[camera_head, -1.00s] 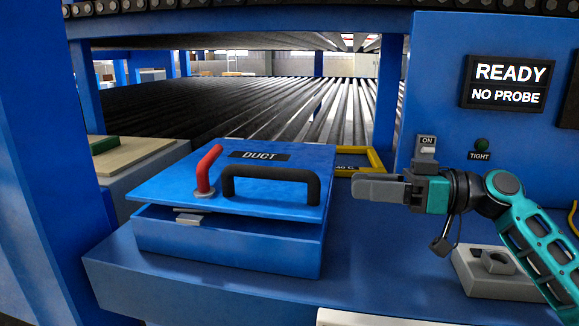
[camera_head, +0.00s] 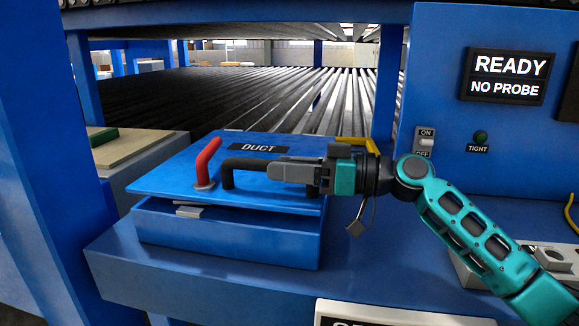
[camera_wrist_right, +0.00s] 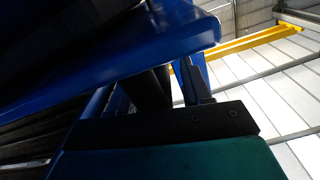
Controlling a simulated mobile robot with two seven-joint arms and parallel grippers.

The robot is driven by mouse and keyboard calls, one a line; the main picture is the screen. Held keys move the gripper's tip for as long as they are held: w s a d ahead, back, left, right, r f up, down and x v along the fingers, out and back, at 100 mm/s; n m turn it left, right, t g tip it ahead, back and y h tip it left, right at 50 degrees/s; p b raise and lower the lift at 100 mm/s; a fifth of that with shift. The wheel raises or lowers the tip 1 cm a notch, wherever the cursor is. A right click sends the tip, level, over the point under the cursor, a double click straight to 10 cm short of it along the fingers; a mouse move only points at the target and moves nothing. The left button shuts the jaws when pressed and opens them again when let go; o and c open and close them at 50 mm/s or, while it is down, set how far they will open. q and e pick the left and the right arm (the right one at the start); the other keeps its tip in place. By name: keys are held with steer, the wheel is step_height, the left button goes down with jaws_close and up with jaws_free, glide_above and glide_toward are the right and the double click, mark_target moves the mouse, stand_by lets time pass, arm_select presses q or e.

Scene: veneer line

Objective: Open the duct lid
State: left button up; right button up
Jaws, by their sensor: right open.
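The duct lid (camera_head: 165,172) is a blue plate marked DUCT on a blue box (camera_head: 230,235). A dark gap shows along its front edge, with a small metal piece (camera_head: 189,211) in it. The lid carries a black bar handle (camera_head: 236,163) and a red lever (camera_head: 207,160) standing up left of it. My right gripper (camera_head: 272,170) is open, pointing left at the handle and hiding its right part. Whether it touches the handle I cannot tell. A blue edge of the lid (camera_wrist_right: 150,45) shows close up in the right wrist view. My left gripper is out of view.
Right of the lid, a blue panel holds a READY / NO PROBE display (camera_head: 507,77), an ON/OFF switch (camera_head: 425,143) and a green TIGHT lamp (camera_head: 480,137). A yellow frame (camera_head: 358,142) is behind my gripper. Rollers (camera_head: 250,95) lie behind. A board stack (camera_head: 135,147) stands left.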

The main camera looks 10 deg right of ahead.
steer(key=shift+c, duration=0.2)
jaws_close()
stand_by(0.3)
